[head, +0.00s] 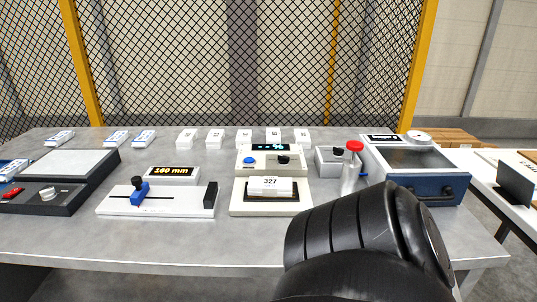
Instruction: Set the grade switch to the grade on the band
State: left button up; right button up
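A beige device (256,170) stands at the middle of the grey table, with a lit display reading about "96", a blue button (249,160) and a black knob (283,159). I cannot tell for sure that this knob is the grade switch. A white box labelled "327" (270,186) sits in the dark cradle on the device's front part. No band with a readable grade shows. A black rounded link of my arm covers the lower right; no fingers show on it. Neither of my grippers is in view.
A red-capped bottle (352,168), a small grey box (328,163) and a blue machine (416,186) stand right. Several white boxes line the back, before a mesh fence.

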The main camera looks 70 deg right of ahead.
aim_at(283, 160)
jog(key=k, duration=0.7)
jog(key=z, duration=0.75)
